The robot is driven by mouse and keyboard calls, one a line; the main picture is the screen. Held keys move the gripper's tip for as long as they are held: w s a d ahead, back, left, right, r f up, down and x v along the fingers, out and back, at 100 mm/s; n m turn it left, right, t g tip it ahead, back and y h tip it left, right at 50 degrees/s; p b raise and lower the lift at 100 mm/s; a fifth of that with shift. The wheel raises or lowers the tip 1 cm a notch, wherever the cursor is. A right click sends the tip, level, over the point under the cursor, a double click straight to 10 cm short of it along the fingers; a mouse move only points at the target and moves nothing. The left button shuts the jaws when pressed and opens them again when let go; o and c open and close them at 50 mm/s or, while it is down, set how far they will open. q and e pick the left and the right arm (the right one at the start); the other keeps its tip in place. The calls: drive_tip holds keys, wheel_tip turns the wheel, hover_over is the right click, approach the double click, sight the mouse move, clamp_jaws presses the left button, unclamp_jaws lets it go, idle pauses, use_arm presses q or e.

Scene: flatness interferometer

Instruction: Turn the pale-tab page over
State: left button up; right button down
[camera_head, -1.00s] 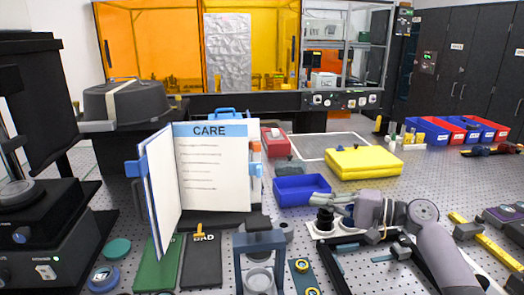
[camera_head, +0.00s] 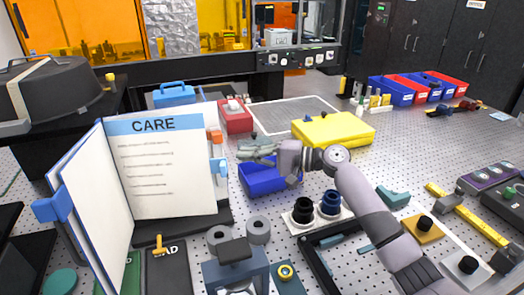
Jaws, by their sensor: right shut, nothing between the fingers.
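The open flip book (camera_head: 160,170) stands upright at the left, with a page headed CARE facing me. Another leaf (camera_head: 97,215) is swung out to the left, with a blue tab (camera_head: 50,207) on its outer edge. On the right edge of the CARE page are an orange tab (camera_head: 216,139) and a pale blue tab (camera_head: 219,165) below it. My right gripper (camera_head: 245,151) is shut and empty, just right of these tabs, with its fingers pointing left towards them. I cannot see it touching a tab. My left gripper is out of view.
A blue bin (camera_head: 255,182) lies under my right gripper. A red bin (camera_head: 235,121) and a yellow case (camera_head: 333,130) stand behind. Dark knobs (camera_head: 303,209) and a small press (camera_head: 236,273) stand in front.

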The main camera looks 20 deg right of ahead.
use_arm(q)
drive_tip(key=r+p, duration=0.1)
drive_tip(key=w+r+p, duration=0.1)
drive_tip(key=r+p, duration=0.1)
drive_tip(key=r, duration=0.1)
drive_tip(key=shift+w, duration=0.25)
use_arm(e)
drive_tip(key=a, duration=0.1)
drive_tip(key=s+a, duration=0.1)
drive_tip(key=a, duration=0.2)
drive_tip(key=shift+s+r, duration=0.1)
drive_tip(key=shift+s, duration=0.25)
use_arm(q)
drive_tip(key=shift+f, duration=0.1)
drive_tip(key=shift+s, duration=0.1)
